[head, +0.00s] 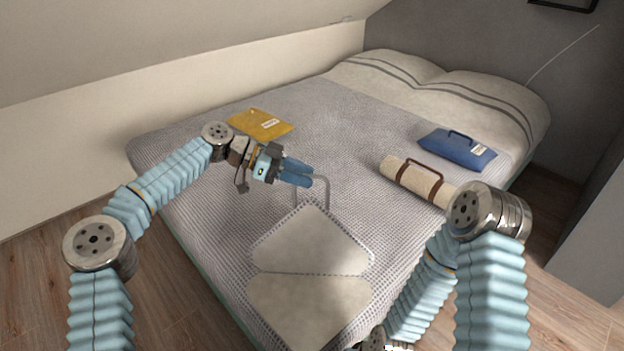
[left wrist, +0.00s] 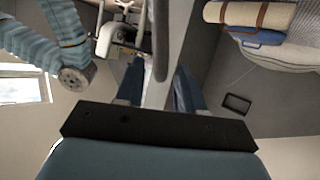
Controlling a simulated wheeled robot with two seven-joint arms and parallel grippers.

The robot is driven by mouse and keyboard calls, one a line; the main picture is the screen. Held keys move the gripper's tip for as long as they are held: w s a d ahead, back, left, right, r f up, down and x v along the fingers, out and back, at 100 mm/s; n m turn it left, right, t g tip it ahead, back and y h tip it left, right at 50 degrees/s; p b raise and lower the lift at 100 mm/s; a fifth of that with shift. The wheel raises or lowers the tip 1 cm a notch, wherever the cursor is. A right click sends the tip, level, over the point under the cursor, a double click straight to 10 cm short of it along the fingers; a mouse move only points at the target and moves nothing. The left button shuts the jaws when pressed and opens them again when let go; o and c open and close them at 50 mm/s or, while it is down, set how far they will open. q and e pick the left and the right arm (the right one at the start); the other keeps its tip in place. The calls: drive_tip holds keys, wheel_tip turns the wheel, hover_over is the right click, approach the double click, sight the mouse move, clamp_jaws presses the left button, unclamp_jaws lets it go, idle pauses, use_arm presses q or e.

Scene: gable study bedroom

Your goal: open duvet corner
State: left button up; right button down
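The grey woven duvet (head: 215,190) covers the bed. Near its front edge lies a pale beige quilted panel (head: 310,240) with a stitched border and a crease across it. A grey loop handle (head: 326,190) stands up at the panel's far end. My left gripper (head: 311,176) is at the top of this loop, its two blue fingers apart. In the left wrist view a grey bar, seemingly the loop (left wrist: 160,45), runs between the open fingers; contact with them cannot be made out.
A yellow folder (head: 261,124) lies behind my left wrist. A cream roll with brown straps (head: 417,181) and a blue case (head: 457,150) lie on the right of the bed. Striped pillows (head: 440,85) are at the head. A sloped wall borders the left.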

use_arm(q)
drive_tip(key=v, duration=1)
drive_tip(key=shift+a, duration=0.3)
drive_tip(key=shift+r, duration=0.1)
